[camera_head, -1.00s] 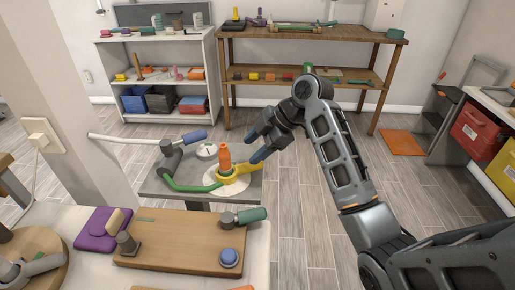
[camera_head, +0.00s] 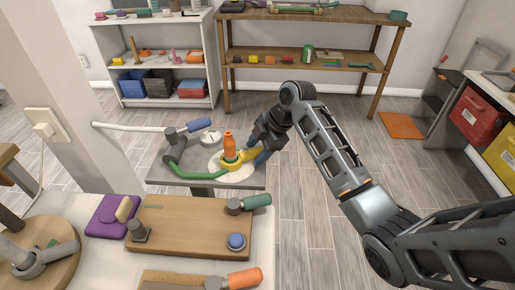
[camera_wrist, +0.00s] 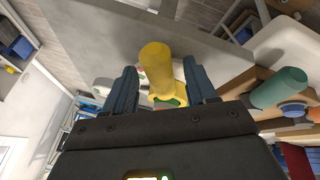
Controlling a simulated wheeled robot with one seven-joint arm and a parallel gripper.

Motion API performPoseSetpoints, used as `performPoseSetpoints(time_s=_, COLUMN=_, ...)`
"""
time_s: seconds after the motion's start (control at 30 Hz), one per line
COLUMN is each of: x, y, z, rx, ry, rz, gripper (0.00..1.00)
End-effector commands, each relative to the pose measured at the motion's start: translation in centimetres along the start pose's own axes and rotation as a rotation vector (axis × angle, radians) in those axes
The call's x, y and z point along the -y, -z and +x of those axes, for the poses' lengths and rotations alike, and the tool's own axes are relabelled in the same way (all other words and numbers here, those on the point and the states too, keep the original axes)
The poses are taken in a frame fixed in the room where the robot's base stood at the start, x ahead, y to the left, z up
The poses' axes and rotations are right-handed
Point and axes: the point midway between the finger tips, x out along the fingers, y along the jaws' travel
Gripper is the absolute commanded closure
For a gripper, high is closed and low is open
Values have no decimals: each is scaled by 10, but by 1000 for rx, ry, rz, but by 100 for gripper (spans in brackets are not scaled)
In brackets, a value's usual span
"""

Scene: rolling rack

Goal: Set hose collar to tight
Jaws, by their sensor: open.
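The hose collar is a yellow ring with a stubby handle (camera_head: 238,163), sitting around the base of an upright orange nozzle (camera_head: 229,145) on a white round plate. A green hose (camera_head: 190,172) curves in from the left at its base. In the wrist view the collar's yellow handle (camera_wrist: 157,62) points up between my blue fingers. My gripper (camera_wrist: 160,80) is open, with a finger on each side of the handle and visible gaps. In the head view my gripper (camera_head: 258,150) is at the collar's right side and hides part of the handle.
The grey stand (camera_head: 200,182) also bears a white dial (camera_head: 211,137) and a dark grey fitting with a blue-handled lever (camera_head: 199,125). A wooden board (camera_head: 190,225) with several fittings lies in front. Shelves stand at the back. The floor to the right is open.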

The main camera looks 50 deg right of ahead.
Motion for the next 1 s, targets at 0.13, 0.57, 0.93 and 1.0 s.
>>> performPoseSetpoints(time_s=0.13, x=0, y=0, z=0, rx=0, ry=0, rz=0, gripper=44)
performPoseSetpoints(time_s=0.57, x=0, y=0, z=0, rx=-1, ry=1, rz=0, gripper=84)
performPoseSetpoints(time_s=0.93, x=0, y=0, z=0, rx=-1, ry=1, rz=0, gripper=100)
performPoseSetpoints(time_s=1.0, x=0, y=0, z=0, rx=-1, ry=2, rz=0, gripper=100)
